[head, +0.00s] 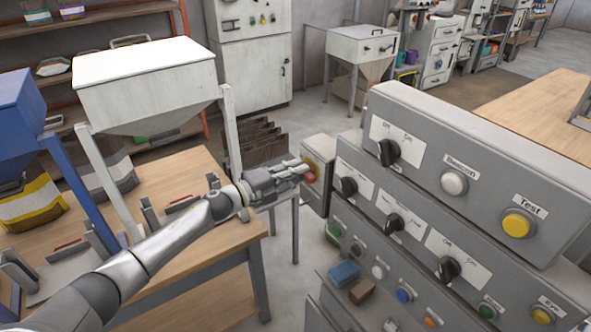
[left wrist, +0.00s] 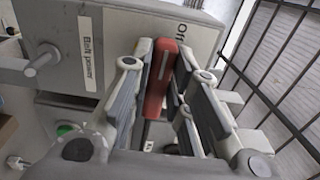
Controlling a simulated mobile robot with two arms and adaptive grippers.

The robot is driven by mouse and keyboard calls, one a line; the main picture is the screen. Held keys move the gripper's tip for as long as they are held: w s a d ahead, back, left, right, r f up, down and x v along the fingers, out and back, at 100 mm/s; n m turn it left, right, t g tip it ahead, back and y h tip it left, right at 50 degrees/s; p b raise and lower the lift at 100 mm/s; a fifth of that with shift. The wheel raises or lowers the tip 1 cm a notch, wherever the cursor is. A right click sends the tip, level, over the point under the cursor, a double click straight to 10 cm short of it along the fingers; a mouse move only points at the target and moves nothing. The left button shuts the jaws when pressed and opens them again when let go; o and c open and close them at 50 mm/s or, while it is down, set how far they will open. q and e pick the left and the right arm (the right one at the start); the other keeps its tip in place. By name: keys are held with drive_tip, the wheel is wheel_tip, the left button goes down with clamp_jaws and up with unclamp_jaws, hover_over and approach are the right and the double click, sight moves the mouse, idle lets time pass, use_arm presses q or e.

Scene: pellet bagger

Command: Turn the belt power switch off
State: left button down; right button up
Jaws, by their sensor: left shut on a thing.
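The belt power switch is a grey box (left wrist: 125,35) in the left wrist view, with a "Belt power" label (left wrist: 90,55) and a label (left wrist: 187,30) whose visible part reads "Off". Its red handle (left wrist: 158,82) stands between the fingers of my left gripper, which is shut on it. In the head view the same box (head: 315,150) is at the left end of the control panels, and my left gripper (head: 304,174) reaches it from the left. A bit of the red handle (head: 310,177) shows at the fingertips. The fingers hide the rest. My right gripper is not in view.
Stepped grey control panels (head: 470,135) with black knobs and coloured buttons stand close to the right of my left gripper. A white hopper (head: 145,75) stands on a wooden table (head: 205,255) behind my left arm. Blue and brown blocks (head: 344,273) lie below the panels.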

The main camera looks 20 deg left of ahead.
use_arm(q)
drive_tip(key=shift+r, duration=0.1)
idle(0.5)
drive_tip(key=c, duration=1.4)
unclamp_jaws()
drive_tip(key=shift+o, duration=0.2)
drive_tip(key=shift+d, duration=0.1)
drive_tip(key=shift+w, duration=0.1)
drive_tip(key=v, duration=1.2)
